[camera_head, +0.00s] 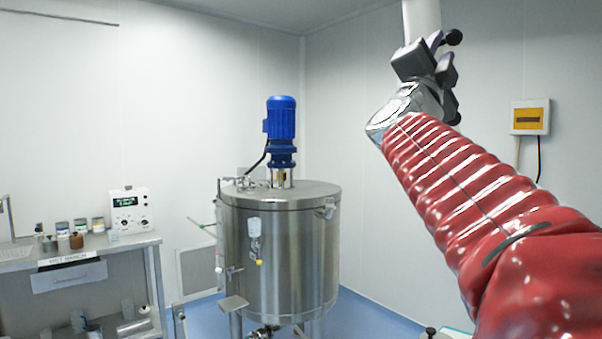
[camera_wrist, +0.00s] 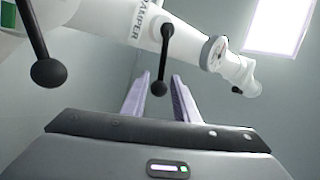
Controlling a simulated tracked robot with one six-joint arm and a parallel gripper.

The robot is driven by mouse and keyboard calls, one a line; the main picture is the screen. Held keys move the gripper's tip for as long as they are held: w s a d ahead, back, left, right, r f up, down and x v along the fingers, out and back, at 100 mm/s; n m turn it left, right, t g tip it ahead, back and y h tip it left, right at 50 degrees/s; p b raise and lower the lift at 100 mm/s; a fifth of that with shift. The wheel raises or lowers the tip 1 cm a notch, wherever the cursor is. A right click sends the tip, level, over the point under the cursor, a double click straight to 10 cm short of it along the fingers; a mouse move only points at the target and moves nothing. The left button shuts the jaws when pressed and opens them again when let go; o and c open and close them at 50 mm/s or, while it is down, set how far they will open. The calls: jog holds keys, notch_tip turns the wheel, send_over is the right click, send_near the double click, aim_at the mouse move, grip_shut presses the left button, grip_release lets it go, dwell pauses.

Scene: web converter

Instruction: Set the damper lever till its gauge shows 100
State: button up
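The white duct (camera_wrist: 95,18), lettered "...AMPER", crosses the top of the wrist view. A black lever (camera_wrist: 166,50) hangs from it and ends in a round black knob (camera_wrist: 159,88). The knob shows between the two pale fingers of my gripper (camera_wrist: 161,76), which is open. No contact with either finger shows, and I cannot tell its exact depth. A small round dial (camera_wrist: 214,52) sits on the duct to the right; its reading is too small to tell. In the head view my gripper (camera_head: 437,50) is raised by the white duct (camera_head: 421,18), with a black knob (camera_head: 453,37) beside it.
Another black lever with a ball knob (camera_wrist: 48,72) hangs at the left in the wrist view. A steel tank (camera_head: 280,250) with a blue motor (camera_head: 281,118) stands mid-room. A bench (camera_head: 60,255) is at left; a yellow-white box (camera_head: 530,117) hangs on the right wall.

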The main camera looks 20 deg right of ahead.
jog(key=v, duration=1)
jog(key=w+a+f+n+t+y, duration=0.3)
jog(key=w+a+f+n+y, duration=0.1)
jog(key=w+f+n+y, duration=0.2)
jog(key=w+a+f+n+t+y, duration=0.2)
jog(key=w+a+f+n+y, duration=0.3)
jog(key=w+f+n+y, duration=0.2)
notch_tip(320, 180, down, 3)
jog(key=shift+f+n+t+y, duration=0.15)
jog(key=shift+n+t+y, duration=0.25)
jog(key=shift+n+y, duration=0.7)
jog(key=shift+a, duration=0.1)
jog(key=s+d+r+m+g+h, duration=0.3)
jog(key=s+d+r+m+h, duration=0.1)
jog(key=s+r+m+h, duration=0.2)
jog(key=s+d+r+m+g+h, duration=0.3)
jog(key=s+d+r+m+h, duration=0.2)
jog(key=r+m+h, duration=0.4)
jog(key=shift+s+r, duration=0.75)
jog(key=shift+d, duration=0.1)
